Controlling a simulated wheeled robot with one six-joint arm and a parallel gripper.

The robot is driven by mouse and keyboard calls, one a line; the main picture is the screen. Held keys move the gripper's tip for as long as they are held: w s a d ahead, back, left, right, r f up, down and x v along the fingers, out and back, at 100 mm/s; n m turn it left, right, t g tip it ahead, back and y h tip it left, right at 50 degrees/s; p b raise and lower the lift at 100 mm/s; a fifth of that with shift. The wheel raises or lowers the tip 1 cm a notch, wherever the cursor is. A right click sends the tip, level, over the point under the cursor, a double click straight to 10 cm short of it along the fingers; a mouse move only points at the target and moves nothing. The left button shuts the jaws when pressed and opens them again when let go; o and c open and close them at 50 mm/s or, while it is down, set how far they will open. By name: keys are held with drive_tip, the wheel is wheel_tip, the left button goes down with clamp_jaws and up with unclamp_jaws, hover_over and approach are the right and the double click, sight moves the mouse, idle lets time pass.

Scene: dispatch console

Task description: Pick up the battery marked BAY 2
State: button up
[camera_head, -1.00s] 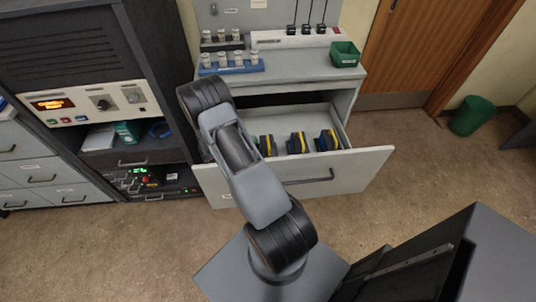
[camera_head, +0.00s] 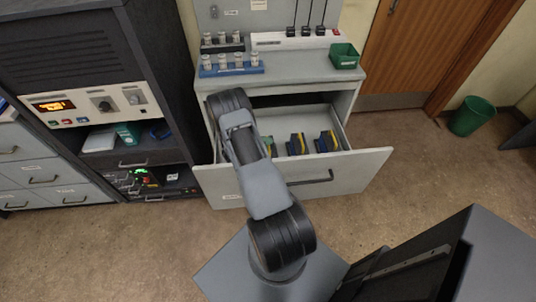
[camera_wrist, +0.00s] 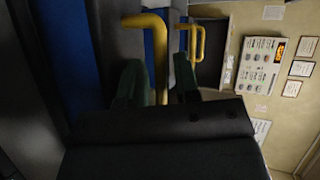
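In the head view, batteries with dark bodies and yellow parts stand in the open drawer (camera_head: 362,170): a right battery (camera_head: 327,142), a middle battery (camera_head: 297,145) and a left battery (camera_head: 271,147) partly hidden by my arm. No BAY number is readable. In the wrist view, a near yellow battery handle (camera_wrist: 159,50) on a blue body lies between the two dark green fingers of my gripper (camera_wrist: 158,78). The fingers are apart, with gaps beside the handle. A second yellow handle (camera_wrist: 198,42) shows beyond it. My gripper is hidden behind my arm in the head view.
The cabinet top above the drawer holds a blue rack of jars (camera_head: 232,68), a green bin (camera_head: 344,56) and a white charger strip (camera_head: 290,41). A dark equipment rack (camera_head: 100,70) stands close on the left. The floor to the right is clear up to a green wastebasket (camera_head: 471,116).

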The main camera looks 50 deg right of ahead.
drive_tip(key=shift+c, duration=0.4)
clamp_jaws()
drive_tip(key=shift+s+a+f, duration=0.1)
drive_tip(key=shift+s+f, duration=0.1)
idle(0.8)
drive_tip(key=shift+r, duration=0.1)
